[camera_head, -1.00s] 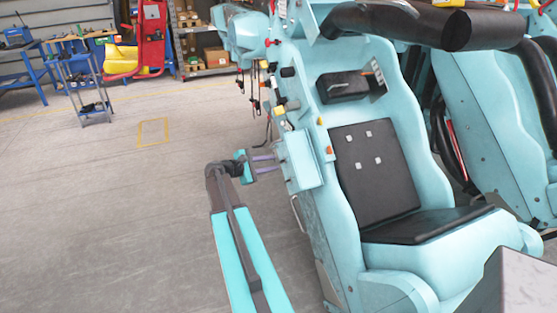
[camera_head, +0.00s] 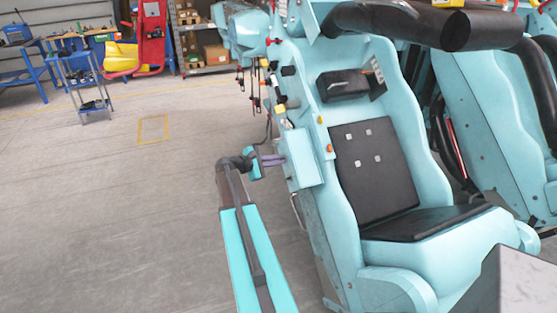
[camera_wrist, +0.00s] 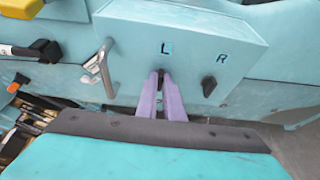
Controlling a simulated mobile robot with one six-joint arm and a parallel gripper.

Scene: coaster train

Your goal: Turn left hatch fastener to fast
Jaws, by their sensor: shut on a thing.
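The hatch (camera_wrist: 215,40) is a light teal box panel with the letters L and R, on the side of the coaster seat; it also shows in the head view (camera_head: 302,158). My gripper (camera_wrist: 165,82) has its two purple fingers close together, shut on the left hatch fastener (camera_wrist: 160,75) below the L. The fingers largely hide this small dark knob, and I cannot tell its exact angle. The right hatch fastener (camera_wrist: 209,87), a dark knob below the R, stands free and slightly tilted. In the head view my gripper (camera_head: 280,160) reaches the hatch's left side.
The coaster seat (camera_head: 375,175) lies right of the hatch in the head view. Open floor (camera_head: 110,220) lies left of my arm.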

